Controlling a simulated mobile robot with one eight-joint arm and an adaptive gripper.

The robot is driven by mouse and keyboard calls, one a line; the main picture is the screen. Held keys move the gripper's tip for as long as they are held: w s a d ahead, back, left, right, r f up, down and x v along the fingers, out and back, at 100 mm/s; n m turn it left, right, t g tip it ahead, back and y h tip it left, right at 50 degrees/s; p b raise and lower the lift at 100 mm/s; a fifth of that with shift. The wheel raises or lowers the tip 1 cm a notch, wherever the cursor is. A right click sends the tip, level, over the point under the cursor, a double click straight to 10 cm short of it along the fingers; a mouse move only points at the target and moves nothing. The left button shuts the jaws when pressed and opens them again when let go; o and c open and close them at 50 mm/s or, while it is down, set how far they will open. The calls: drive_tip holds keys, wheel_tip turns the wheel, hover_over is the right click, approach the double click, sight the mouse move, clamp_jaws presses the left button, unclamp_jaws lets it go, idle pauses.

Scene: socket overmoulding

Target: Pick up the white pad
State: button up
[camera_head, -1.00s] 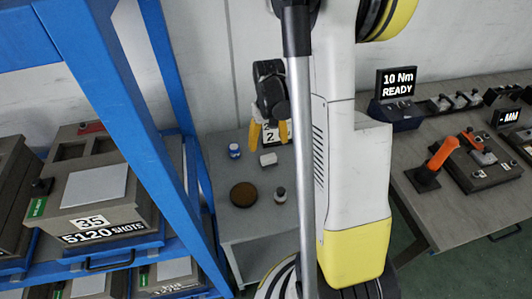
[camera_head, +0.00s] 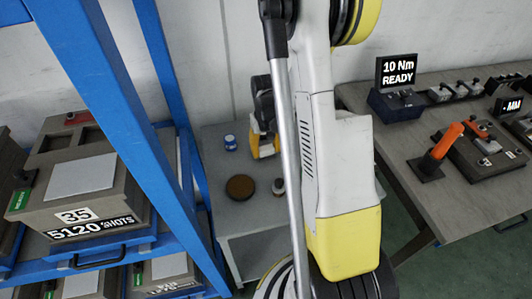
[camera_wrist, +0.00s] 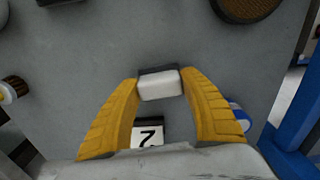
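The white pad (camera_wrist: 160,88) is a small white block with a dark grey edge. In the wrist view it lies on the grey table between the tips of my gripper (camera_wrist: 160,82). The yellow fingers are spread on either side of it, very close to its ends; I cannot tell whether they touch it. In the head view my gripper (camera_head: 264,148) is low over the small table, and the pad is mostly hidden by the fingers.
A blue-and-white jar (camera_head: 230,143), a round brown disc (camera_head: 240,187) and a small bottle (camera_head: 279,187) stand on the small table (camera_head: 222,218). A card marked 2 (camera_wrist: 148,135) is near the gripper. A blue rack (camera_head: 110,110) stands left, a workbench (camera_head: 405,165) right.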

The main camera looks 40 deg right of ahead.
sight(267, 148)
drive_tip(key=c, duration=0.5)
drive_tip(key=shift+o, duration=0.2)
drive_tip(key=shift+r+p, duration=0.3)
drive_tip(key=shift+r, duration=0.2)
drive_tip(key=r, duration=0.1)
drive_tip(key=r+p, duration=0.2)
drive_tip(key=r, duration=0.1)
drive_tip(key=shift+s, duration=0.25)
drive_tip(key=s+r+p, duration=0.3)
drive_tip(key=s+r, duration=0.3)
drive_tip(key=s, duration=0.5)
drive_tip(key=shift+d+p, duration=0.4)
